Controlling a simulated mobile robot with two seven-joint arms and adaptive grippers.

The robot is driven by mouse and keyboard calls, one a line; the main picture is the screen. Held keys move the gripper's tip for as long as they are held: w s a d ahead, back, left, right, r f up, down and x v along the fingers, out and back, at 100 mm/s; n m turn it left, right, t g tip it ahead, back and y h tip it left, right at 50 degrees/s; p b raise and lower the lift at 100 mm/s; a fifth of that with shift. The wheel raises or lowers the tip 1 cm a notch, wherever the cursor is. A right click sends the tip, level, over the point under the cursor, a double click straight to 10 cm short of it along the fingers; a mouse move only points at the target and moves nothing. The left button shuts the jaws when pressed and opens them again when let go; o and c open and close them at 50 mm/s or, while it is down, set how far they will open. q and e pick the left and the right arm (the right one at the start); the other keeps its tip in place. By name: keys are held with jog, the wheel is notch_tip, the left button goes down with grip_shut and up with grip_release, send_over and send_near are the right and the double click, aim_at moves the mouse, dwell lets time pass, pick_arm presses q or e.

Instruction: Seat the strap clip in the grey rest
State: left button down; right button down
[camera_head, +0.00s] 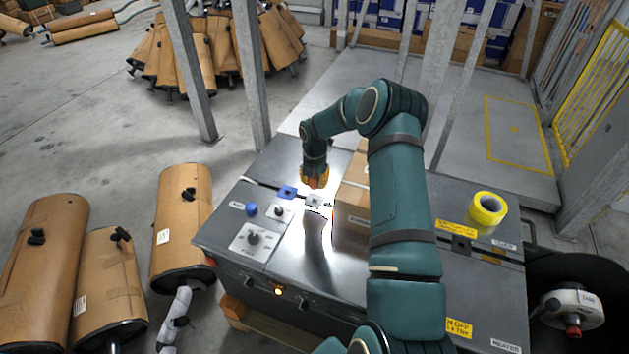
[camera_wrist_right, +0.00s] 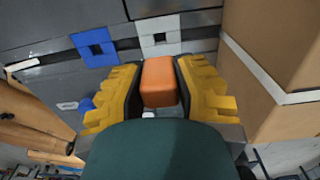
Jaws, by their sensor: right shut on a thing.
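My right gripper (camera_head: 314,184) has yellow fingers and hangs over the grey bench top. In the right wrist view it (camera_wrist_right: 158,78) is shut on an orange block, which I take as the strap clip (camera_wrist_right: 159,84). The grey rest (camera_wrist_right: 159,34) is a light square with a dark square hole, just beyond the clip in that view. In the head view the grey rest (camera_head: 314,201) lies just below the fingers. A blue rest (camera_wrist_right: 95,46) of like shape sits to its left, also in the head view (camera_head: 287,192). The clip's underside is hidden. My left gripper does not show.
A cardboard box (camera_head: 351,216) stands close to the right of the gripper. A control panel (camera_head: 254,240) and a blue button (camera_head: 251,210) are at the bench's left. A yellow tape roll (camera_head: 487,209) lies at the right. Brown mufflers (camera_head: 181,222) stand on the floor left.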

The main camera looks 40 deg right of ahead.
jog(key=shift+f+b, duration=1.7)
jog(key=shift+f, duration=1.2)
jog(key=shift+f+b, duration=0.4)
jog(key=shift+b, duration=0.05)
dwell(0.6)
jog(key=c, duration=0.7)
grip_release()
jog(key=shift+c, duration=0.2)
